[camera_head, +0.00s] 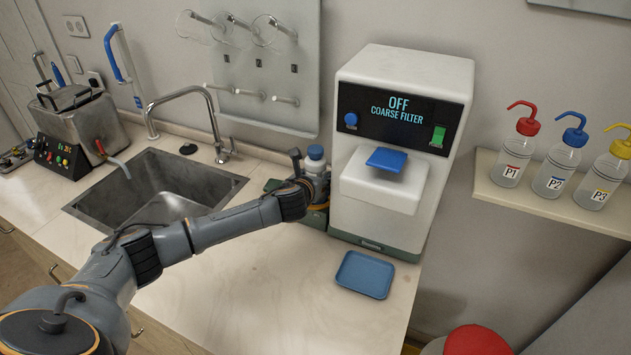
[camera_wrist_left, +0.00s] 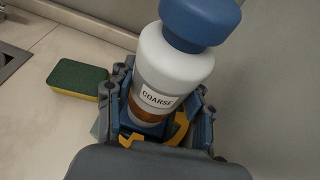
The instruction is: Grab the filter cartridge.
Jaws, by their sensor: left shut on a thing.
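The filter cartridge (camera_wrist_left: 178,62) is a white cylinder with a blue cap, an orange-brown lower band and a label reading COARSE. In the head view its blue and white top (camera_head: 315,157) shows just left of the spectrometer (camera_head: 380,195). My left gripper (camera_wrist_left: 163,108) is shut on the cartridge, with a finger on either side of its lower part. In the head view my left gripper (camera_head: 318,190) is partly hidden by my wrist. The cartridge's bottom is hidden. My right gripper is not in view.
The spectrometer's screen reads OFF COARSE FILTER. A green and yellow sponge (camera_wrist_left: 78,77) lies left of the cartridge. A blue tray (camera_head: 364,274) lies in front of the spectrometer. A sink (camera_head: 165,185) is at left. Labelled bottles stand on a shelf (camera_head: 545,205) at right.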

